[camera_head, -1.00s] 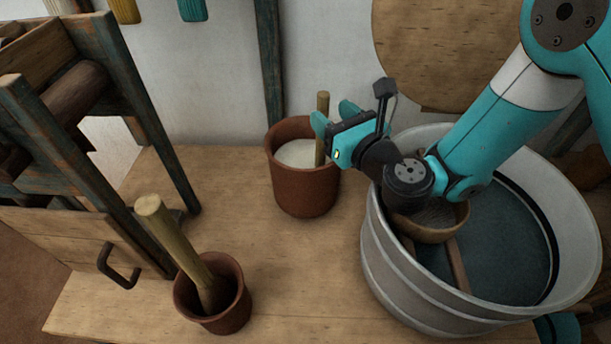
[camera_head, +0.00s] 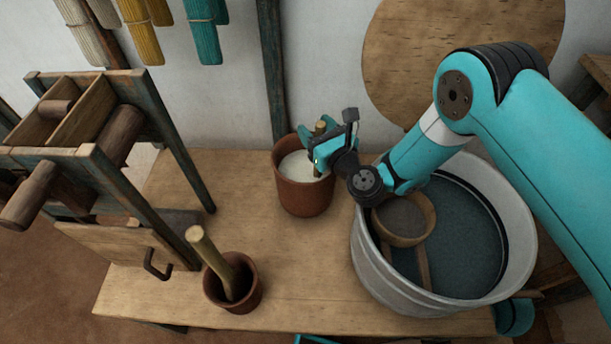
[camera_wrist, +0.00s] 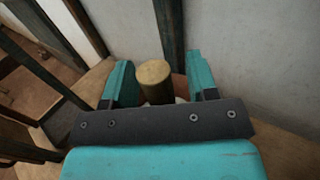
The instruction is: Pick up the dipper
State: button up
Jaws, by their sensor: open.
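The dipper (camera_head: 320,127) shows as an upright wooden handle rising from a brown clay pot (camera_head: 303,197) with a white filling. Its lower end is hidden in the pot. My gripper (camera_head: 318,134) is at the upper part of the handle, above the pot's rim. In the wrist view the round top of the dipper handle (camera_wrist: 154,76) stands between the two teal fingers. The fingers are apart, with a gap showing at the right finger; contact at the left finger cannot be told.
A metal tub (camera_head: 373,268) with dark liquid and a wooden bowl (camera_head: 404,219) stands right of the pot. A smaller clay pot (camera_head: 238,298) with a wooden stick is at the front left. The loom frame (camera_head: 165,150) rises at left. The bench (camera_head: 300,260) is clear between them.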

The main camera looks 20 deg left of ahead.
jog(key=shift+w+a, duration=0.15)
grip_shut()
jog(key=shift+r, duration=0.1)
